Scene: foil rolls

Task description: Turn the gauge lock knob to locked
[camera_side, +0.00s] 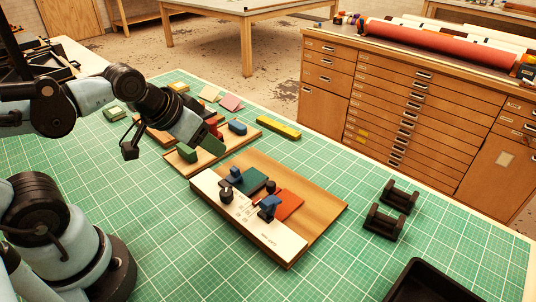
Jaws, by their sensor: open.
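A wooden board (315,200) with a white labelled strip (262,232) along its front lies in the middle of the mat. A black knob (226,195) stands on the strip's left part, and a second black knob (270,186) stands farther back. The print is too small to read, so I cannot tell which is the gauge lock knob or its setting. My gripper (208,143) is open, above a smaller board behind and left of this one, apart from both knobs. Its fingertips are hard to make out against the coloured blocks there.
Blue clamp-like blocks (268,205) stand on the board beside a green plate and a red plate (288,203). Two black cradles (384,221) and a black tray (430,284) are at the right. A yellow bar (278,128) lies behind. The mat between board and cradles is clear.

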